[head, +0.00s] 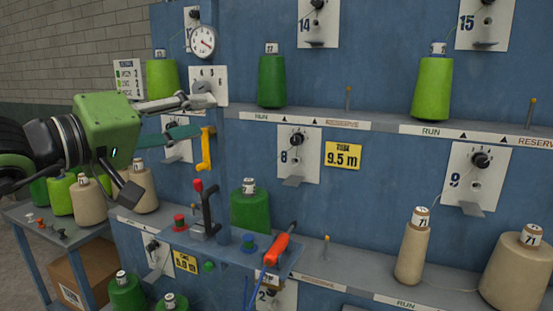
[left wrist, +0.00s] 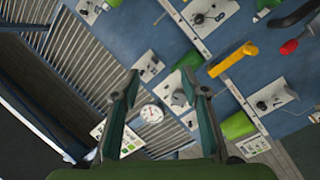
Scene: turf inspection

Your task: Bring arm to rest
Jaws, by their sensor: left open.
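My left gripper (head: 198,117) comes in from the left in the head view, with a green body and its fingers spread toward the blue machine panel. It is open, and nothing shows between its fingers. In the left wrist view the two dark green fingers of the gripper (left wrist: 161,82) stand wide apart. A round white dial gauge (head: 203,42) is above the fingers in the head view. The gauge (left wrist: 152,113) appears between the fingers in the wrist view, apparently beyond them. A yellow handle (head: 206,148) is just right of the lower finger. My right gripper is not in view.
The blue panel bears shelves with green cones (head: 272,82) and beige cones (head: 413,250). A small bracket holds a black lever (head: 210,212) and an orange-handled tool (head: 277,247). A side table (head: 30,215) with cones stands below my left arm, with a cardboard box (head: 80,277) underneath.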

